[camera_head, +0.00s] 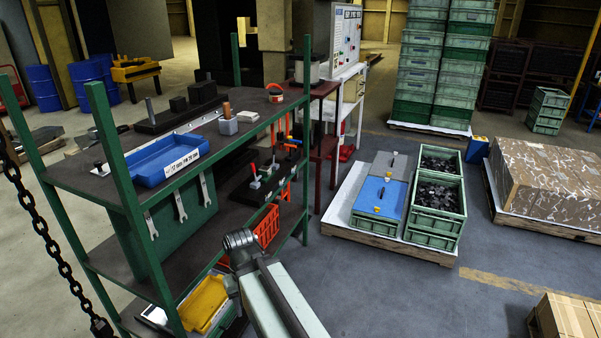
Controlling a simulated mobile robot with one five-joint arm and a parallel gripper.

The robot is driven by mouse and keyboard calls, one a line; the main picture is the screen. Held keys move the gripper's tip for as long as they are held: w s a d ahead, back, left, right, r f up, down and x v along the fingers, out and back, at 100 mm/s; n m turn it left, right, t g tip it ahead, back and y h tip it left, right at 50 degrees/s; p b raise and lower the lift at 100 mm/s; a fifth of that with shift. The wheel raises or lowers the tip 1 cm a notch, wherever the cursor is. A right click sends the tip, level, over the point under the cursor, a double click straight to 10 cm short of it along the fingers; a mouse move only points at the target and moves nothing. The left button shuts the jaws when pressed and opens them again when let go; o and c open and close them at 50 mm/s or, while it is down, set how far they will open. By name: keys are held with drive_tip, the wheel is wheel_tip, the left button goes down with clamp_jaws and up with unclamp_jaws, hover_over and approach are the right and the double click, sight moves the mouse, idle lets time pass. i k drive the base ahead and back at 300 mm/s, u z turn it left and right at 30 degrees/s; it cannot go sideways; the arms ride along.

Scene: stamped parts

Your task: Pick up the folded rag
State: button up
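A small, pale, flat, folded-looking piece (248,116) lies on the top shelf of the green rack, just right of a grey block with a copper-coloured cylinder. It may be the folded rag, but it is too small to be sure. My arm (285,300) rises from the bottom middle, in front of the rack's right end. A dark ribbed joint of it shows below shelf height, well apart from the pale piece. No gripper fingers can be made out.
The green rack's top shelf (85,172) also holds a blue tray (168,158), black blocks and an orange ring (275,90). Its green posts stand at the corners. A chain hangs at the left. Pallets with green crates (436,195) stand right, with open floor before them.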

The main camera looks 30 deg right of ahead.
sight(246, 116)
drive_tip(key=u, duration=2.9)
drive_tip(key=k, duration=1.05)
drive_tip(key=z, duration=2.1)
drive_tip(key=i, duration=1)
drive_tip(key=z, duration=0.05)
